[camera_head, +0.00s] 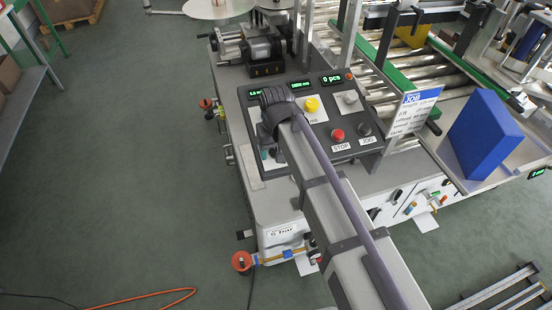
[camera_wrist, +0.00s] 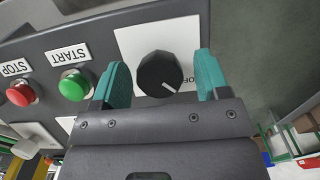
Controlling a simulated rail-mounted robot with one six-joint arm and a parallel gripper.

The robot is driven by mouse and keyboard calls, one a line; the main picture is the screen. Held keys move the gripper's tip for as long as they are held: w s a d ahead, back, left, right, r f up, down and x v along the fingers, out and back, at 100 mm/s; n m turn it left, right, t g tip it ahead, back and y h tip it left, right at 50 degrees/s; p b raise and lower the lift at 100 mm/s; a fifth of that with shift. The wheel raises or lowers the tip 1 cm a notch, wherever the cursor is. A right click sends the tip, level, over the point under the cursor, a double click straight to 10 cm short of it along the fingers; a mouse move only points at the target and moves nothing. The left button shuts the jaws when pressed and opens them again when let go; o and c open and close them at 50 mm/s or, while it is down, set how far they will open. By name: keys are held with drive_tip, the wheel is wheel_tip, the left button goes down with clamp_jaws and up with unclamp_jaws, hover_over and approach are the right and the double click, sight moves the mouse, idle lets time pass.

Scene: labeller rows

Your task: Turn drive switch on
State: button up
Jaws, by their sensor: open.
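The drive switch, a round black knob (camera_wrist: 158,73) with a white pointer mark, sits on a white plate (camera_wrist: 128,42) in the wrist view. Its pointer faces the lower right, towards lettering that starts "OF" and is partly covered by a finger. My gripper (camera_wrist: 161,70) is open, with one teal finger on each side of the knob. A gap shows between the knob and each finger; contact is not visible. In the head view my arm reaches over the control panel (camera_head: 319,136) and hides the knob.
A green START button (camera_wrist: 75,85) and a red STOP button (camera_wrist: 21,92) lie left of the left finger. A blue box (camera_head: 483,135) stands further right.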

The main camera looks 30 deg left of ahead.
drive_tip(key=shift+c, duration=0.5)
drive_tip(key=c, duration=0.8)
drive_tip(key=shift+c, duration=0.2)
